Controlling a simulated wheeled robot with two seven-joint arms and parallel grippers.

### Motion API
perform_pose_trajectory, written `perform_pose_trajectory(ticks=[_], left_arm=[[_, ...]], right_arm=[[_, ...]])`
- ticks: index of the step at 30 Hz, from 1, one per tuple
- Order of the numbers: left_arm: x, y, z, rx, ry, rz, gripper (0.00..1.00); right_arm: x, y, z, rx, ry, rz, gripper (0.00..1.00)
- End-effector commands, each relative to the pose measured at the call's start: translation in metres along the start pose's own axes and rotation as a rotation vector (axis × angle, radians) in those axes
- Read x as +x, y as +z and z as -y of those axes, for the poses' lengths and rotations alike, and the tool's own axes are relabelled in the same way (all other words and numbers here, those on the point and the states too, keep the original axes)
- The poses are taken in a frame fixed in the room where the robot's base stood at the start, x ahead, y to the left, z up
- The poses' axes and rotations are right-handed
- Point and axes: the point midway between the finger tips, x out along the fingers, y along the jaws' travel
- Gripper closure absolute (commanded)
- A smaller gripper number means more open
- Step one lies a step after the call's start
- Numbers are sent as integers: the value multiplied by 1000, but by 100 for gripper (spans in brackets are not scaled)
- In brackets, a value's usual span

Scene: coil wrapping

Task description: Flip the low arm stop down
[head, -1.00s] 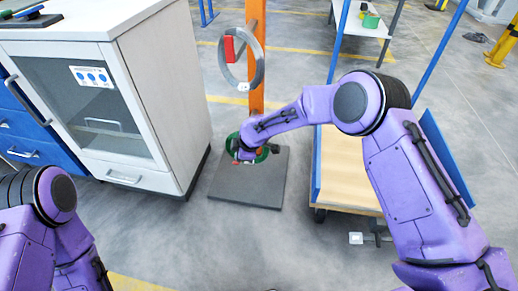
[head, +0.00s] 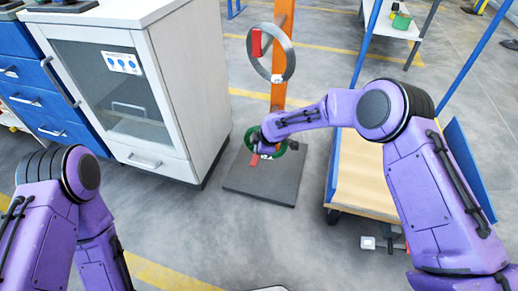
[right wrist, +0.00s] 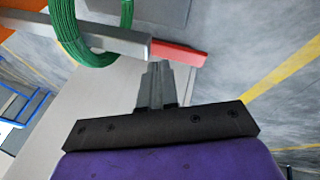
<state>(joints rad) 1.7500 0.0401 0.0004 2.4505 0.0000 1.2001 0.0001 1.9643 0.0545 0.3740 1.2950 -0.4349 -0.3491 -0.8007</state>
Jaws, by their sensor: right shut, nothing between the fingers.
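An orange post (head: 281,65) rises behind a dark base plate (head: 265,180). Low on the post, a green coil (head: 249,140) hangs around a grey arm, clearer in the right wrist view, where the coil (right wrist: 88,45) is around the arm (right wrist: 120,42). The red low stop (right wrist: 178,53) is at the arm's end and looks roughly in line with it there. It also shows in the head view (head: 254,160). My right gripper (right wrist: 158,68) is shut and empty, its tips right beside the stop; contact cannot be told. My left gripper is out of view.
Higher on the post hang a grey ring (head: 250,58) and an upright red stop (head: 256,43). A white cabinet (head: 185,90) stands left. A wooden-decked cart (head: 362,180) with blue rails stands right, close to my right arm. Floor in front is clear.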

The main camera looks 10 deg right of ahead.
Motion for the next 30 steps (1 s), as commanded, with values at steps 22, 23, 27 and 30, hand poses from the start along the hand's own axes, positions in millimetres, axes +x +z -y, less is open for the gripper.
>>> perform_pose_trajectory(ticks=[22,23,27,30], left_arm=[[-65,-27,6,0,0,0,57],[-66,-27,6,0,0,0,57],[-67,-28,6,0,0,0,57],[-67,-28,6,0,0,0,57]], right_arm=[[-105,-11,40,6,2,5,100],[-107,-11,42,6,3,5,100],[-114,-11,50,8,3,4,100],[-114,-11,50,9,4,3,100]])
